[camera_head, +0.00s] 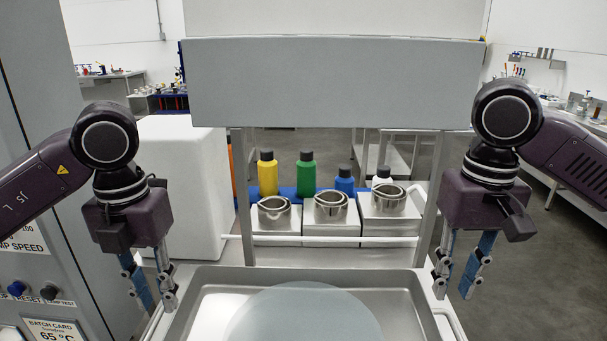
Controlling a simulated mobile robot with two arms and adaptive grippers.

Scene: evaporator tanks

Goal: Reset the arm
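My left gripper (160,299) hangs down at the left, near the left edge of the metal tray (208,276). Its two fingers stand apart with nothing seen between them. My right gripper (453,290) hangs down at the right, near the tray's right edge. Its fingers are also apart and look empty. Both dark purple arms come in from the sides at about the same height.
A round pale disc (304,315) lies in the tray. Behind stand steel cups (331,204) on white blocks, and yellow (267,177), green (306,177) and blue (345,184) bottles. A grey panel (330,85) spans above. A control cabinet (70,240) stands close at left.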

